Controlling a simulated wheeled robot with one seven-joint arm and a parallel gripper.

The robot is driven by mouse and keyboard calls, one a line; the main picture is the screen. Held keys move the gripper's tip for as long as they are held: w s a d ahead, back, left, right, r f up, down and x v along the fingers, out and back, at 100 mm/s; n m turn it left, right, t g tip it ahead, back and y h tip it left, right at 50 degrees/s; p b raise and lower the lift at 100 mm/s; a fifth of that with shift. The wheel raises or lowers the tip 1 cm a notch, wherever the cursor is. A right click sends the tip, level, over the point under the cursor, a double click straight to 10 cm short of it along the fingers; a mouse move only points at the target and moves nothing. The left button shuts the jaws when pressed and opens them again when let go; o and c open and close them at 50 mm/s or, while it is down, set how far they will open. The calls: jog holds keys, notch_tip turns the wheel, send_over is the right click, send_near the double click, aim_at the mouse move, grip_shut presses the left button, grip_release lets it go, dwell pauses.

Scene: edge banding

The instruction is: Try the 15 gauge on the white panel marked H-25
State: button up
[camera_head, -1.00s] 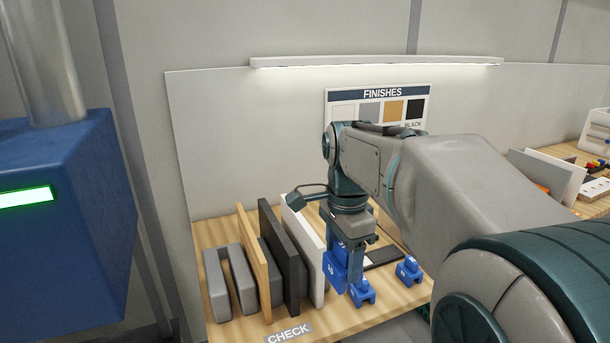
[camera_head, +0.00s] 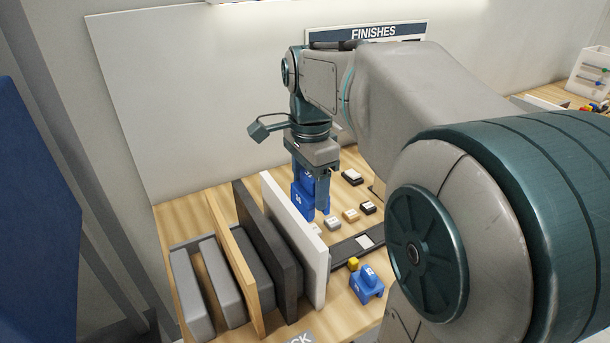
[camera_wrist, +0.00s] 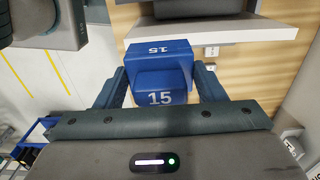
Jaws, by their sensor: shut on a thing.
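My gripper (camera_head: 312,200) is shut on a blue gauge (camera_head: 302,204), held upright above the bench behind the white panel's far edge. The number 15 reads on the gauge (camera_wrist: 158,72) in the wrist view, between my two fingers (camera_wrist: 162,88). The white panel (camera_head: 296,238) stands on edge at the right end of the rack, closest to my gripper. A white edge, apparently this panel's (camera_wrist: 225,34), lies just beyond the gauge in the wrist view. I cannot tell whether they touch. No H-25 mark is readable.
A black panel (camera_head: 265,235), a wooden panel (camera_head: 236,262) and grey rack blocks (camera_head: 192,292) stand left of the white panel. Another blue gauge (camera_head: 367,284) sits at the bench front, beside a yellow piece (camera_head: 353,264). Small finish samples (camera_head: 350,215) lie behind a dark strip (camera_head: 345,250).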

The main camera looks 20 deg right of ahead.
jog(key=shift+f+b, duration=2.3)
jog(key=shift+f, duration=0.8)
jog(key=shift+f+b, duration=0.35)
jog(key=shift+f, duration=0.15)
jog(key=shift+r, duration=0.1)
jog(key=shift+r+p, duration=2.95)
jog(key=shift+r, duration=0.55)
